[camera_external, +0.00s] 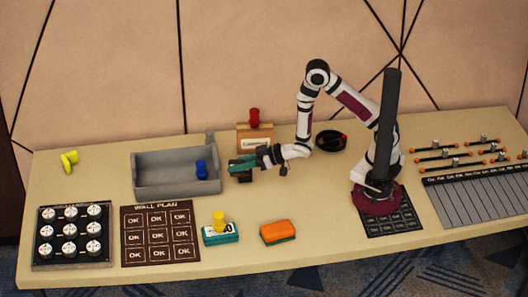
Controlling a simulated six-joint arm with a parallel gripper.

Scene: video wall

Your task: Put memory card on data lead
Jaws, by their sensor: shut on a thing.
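My gripper (240,168) is low over the table, just right of the grey tray, pointing left. It is shut on a small dark teal thing, partly hidden by the fingers; I cannot tell for sure whether this is the memory card. A dark round coil (331,141) with some red on it lies on the table behind my arm, to the right of the gripper. It looks like a coiled lead, but I cannot confirm it is the data lead. No other thing shows clearly as a memory card.
A brown box (254,139) with a red peg stands behind the gripper. A teal block (220,239) with a yellow peg and an orange block (280,231) lie in front. Dark boards occupy both sides.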

